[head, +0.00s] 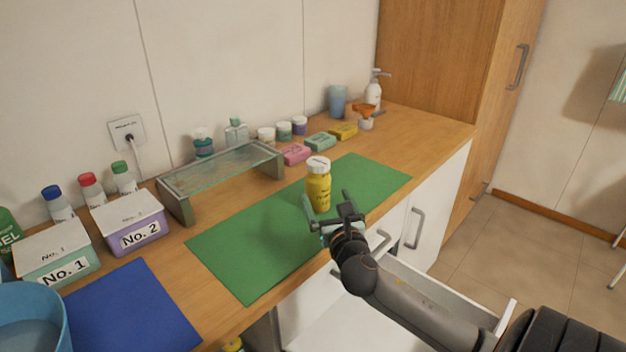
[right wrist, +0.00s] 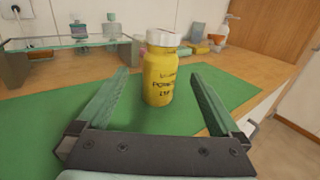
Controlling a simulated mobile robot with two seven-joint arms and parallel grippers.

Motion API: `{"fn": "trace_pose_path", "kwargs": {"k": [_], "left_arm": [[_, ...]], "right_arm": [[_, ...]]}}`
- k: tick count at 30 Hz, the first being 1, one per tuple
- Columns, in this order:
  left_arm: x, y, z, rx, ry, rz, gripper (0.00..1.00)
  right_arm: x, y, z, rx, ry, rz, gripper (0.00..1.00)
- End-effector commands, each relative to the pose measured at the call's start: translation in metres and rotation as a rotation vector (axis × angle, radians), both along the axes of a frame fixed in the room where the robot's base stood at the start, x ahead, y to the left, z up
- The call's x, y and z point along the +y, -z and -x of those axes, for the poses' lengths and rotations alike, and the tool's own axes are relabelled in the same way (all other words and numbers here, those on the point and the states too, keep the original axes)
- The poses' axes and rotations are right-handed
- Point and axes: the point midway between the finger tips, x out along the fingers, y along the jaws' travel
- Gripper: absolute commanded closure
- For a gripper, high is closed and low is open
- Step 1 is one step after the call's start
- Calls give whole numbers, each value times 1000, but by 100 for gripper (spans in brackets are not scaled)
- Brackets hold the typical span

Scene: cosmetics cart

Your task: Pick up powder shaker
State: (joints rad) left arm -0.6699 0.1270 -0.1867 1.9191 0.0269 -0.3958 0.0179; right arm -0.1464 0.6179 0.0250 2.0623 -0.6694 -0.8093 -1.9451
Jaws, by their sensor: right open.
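The powder shaker (head: 319,188) is a yellow bottle with a white lid and dark lettering, standing upright on the green mat (head: 240,262). In the right wrist view the shaker (right wrist: 159,75) stands straight ahead, between and just beyond the fingertips. My right gripper (head: 327,209) is open at the near side of the shaker, low over the mat. Its two green-padded fingers (right wrist: 160,85) are spread wide with nothing between them. I cannot see that either finger touches the shaker. My left gripper is not in view.
A glass shelf (head: 222,168) stands behind the mat. Soap bars (head: 321,142) and small jars line the wall. Boxes No. 1 (head: 45,252) and No. 2 (head: 128,214), a blue mat (head: 130,308) and a blue bucket (head: 35,318) are left. An open drawer (head: 400,312) juts out below.

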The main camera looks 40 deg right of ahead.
Motion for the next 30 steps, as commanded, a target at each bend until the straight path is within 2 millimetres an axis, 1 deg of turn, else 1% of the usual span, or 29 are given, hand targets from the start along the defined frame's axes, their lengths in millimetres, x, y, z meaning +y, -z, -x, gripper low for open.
{"fn": "trace_pose_path", "kwargs": {"k": [2,5,12,15,23,30], "left_arm": [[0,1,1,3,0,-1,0],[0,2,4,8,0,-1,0],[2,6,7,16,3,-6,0],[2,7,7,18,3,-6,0],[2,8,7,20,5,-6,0],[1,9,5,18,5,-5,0]], "right_arm": [[0,1,-1,0,-1,-1,0],[-4,1,-8,0,1,-1,0],[-24,1,-43,-1,1,-4,0],[-30,1,-55,0,0,-4,0],[-38,2,-68,0,-1,-4,0],[-55,5,-93,-1,1,-6,0]]}}
